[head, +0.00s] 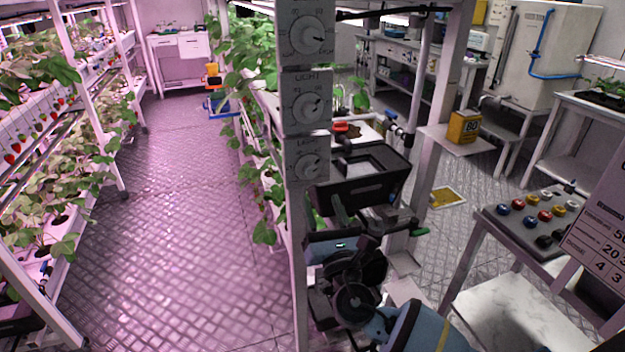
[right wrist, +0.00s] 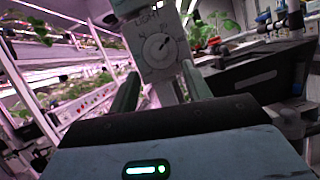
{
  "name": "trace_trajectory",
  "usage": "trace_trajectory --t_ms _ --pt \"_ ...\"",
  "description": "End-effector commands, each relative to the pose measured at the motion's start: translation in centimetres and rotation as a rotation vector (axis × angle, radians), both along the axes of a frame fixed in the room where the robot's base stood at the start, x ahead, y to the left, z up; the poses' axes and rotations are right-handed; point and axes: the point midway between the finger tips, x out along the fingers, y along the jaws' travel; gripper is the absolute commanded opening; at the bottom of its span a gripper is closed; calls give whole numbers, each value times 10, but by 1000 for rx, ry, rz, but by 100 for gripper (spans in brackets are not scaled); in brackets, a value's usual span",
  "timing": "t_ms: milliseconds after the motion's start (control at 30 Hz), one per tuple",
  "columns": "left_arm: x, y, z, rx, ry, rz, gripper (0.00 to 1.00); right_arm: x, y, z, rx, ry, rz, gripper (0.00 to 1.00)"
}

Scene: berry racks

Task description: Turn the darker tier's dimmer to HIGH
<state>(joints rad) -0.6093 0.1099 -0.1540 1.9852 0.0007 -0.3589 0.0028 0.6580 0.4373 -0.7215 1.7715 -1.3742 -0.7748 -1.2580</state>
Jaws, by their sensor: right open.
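Three white LIGHT dimmer panels with round knobs sit one above another on a white rack post in the head view: top (head: 307,35), middle (head: 307,102) and lowest (head: 309,158). The top knob's pointer aims to the lower right; the middle one's aims to the upper right. The lowest is partly shaded. In the right wrist view, one dimmer knob (right wrist: 157,47) shows between and beyond my fingers, its pointer to the upper right. My right gripper (head: 331,212) is open and empty, below the lowest panel; its fingers also show in the right wrist view (right wrist: 160,88). My left gripper is not in view.
A black bin (head: 365,188) stands close right of the post, beside my right gripper. Leafy plants (head: 262,145) fill the rack behind the post. A small table (head: 530,225) with coloured knobs stands at right. The aisle floor (head: 170,200) at left is clear.

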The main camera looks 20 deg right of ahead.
Motion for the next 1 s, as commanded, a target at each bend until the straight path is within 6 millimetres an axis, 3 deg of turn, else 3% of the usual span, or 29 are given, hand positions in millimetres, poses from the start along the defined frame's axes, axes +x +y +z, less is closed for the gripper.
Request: trace_trajectory --t_ms 400,833,1000 --pt "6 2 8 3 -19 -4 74 54 -2 24 1 -2 -1 49" --pt "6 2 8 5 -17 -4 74 64 -2 27 3 0 0 49" --pt "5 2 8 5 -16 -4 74 64 -2 27 3 0 0 29"
